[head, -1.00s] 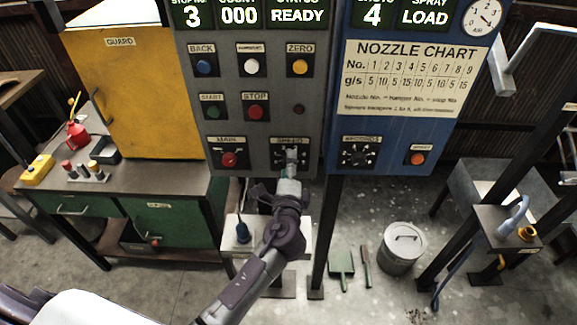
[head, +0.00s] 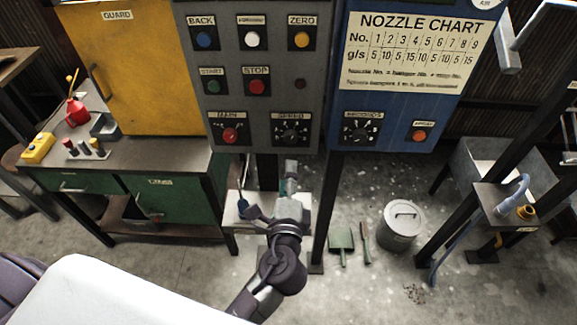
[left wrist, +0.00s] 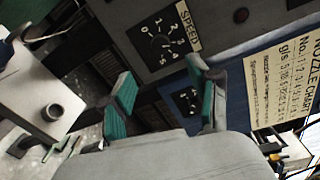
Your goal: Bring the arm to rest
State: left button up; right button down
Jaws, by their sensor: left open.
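My left gripper (head: 290,174) is in the middle of the head view, below the grey control panel (head: 270,75). Its teal fingers are apart in the left wrist view (left wrist: 163,90), with nothing between them. The SPEED dial (head: 291,131) is above the gripper in the head view and clear of it. The dial also shows beyond the fingers in the left wrist view (left wrist: 163,42). My right gripper is not in view.
The blue panel (head: 395,110) with the nozzle chart stands right of the grey one. A yellow guard cabinet (head: 145,70) and green workbench (head: 180,203) are at left. A small white stand (head: 238,222) is beside the gripper. A lidded bin (head: 400,227) stands on the floor.

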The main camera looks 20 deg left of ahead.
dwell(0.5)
pick_arm(q)
jog(key=s+f+n+g+h+b, duration=0.1)
jog(key=s+f+g, duration=0.2)
jog(key=f, duration=0.9)
jog(key=s+f+n+g+h+b, duration=0.1)
jog(key=s+f+g+h, duration=0.15)
jog(key=f, duration=0.95)
jog(key=s+f+n+g, duration=0.1)
jog(key=s+f+g, duration=0.25)
jog(key=f, duration=0.85)
jog(key=s+a+f+n+g+b, duration=0.1)
jog(key=s+a+f+n+g, duration=0.1)
jog(key=s+f, duration=0.5)
jog(key=s+a+f+n+g+h+b, duration=0.1)
jog(key=s+a+f+n, duration=0.3)
jog(key=s, duration=0.9)
jog(key=s+a+f+n+g, duration=0.3)
jog(key=s+f+n, duration=0.2)
jog(key=s+f, duration=0.5)
jog(key=shift+s+a+f+n+g+b, duration=0.3)
jog(key=shift+f+g+b, duration=0.1)
jog(key=shift+f, duration=0.1)
